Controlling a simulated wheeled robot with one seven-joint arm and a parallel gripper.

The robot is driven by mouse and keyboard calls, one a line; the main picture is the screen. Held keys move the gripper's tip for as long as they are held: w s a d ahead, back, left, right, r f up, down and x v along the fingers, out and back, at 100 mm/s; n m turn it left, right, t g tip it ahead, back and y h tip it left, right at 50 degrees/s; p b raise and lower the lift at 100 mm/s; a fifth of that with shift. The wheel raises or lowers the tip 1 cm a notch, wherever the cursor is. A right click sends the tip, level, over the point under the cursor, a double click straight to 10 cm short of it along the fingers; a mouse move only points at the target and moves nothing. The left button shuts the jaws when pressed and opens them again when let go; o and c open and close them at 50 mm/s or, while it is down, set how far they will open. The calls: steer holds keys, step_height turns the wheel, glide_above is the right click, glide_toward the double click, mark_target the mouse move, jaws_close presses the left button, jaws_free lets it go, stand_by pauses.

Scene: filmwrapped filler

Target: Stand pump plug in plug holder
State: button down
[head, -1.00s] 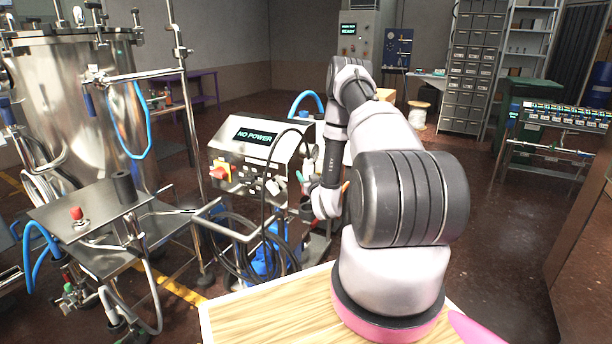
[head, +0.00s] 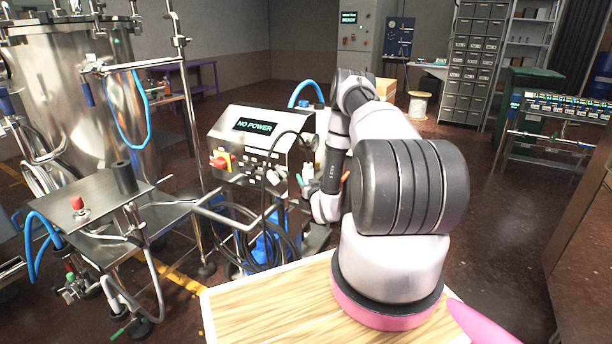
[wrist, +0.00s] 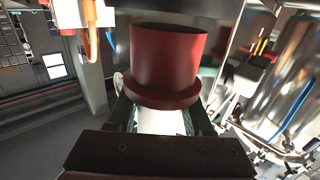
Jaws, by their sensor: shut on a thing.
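In the wrist view a dark red, flanged cylinder on a white body, the pump plug (wrist: 168,62), stands in my gripper (wrist: 158,118). The jaws are shut around the white part, below the red flange. In the head view my gripper is largely hidden by my own wrist, low beside the control box marked "NO POWER" (head: 255,126). The plug cannot be made out there. I cannot clearly identify the plug holder in either view; the plug and gripper cover much of the wrist view's middle.
Coiled black cables (head: 243,240) hang under the control box. A steel side table (head: 100,212) with a red button and black cylinder stands left, before a large steel tank (head: 75,100). A wooden tabletop (head: 265,300) is in front. Open floor (head: 490,210) lies to the right.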

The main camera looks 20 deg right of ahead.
steer(key=shift+f, duration=1.7)
steer(key=shift+f, duration=0.3)
steer(key=shift+c, duration=1.1)
jaws_free()
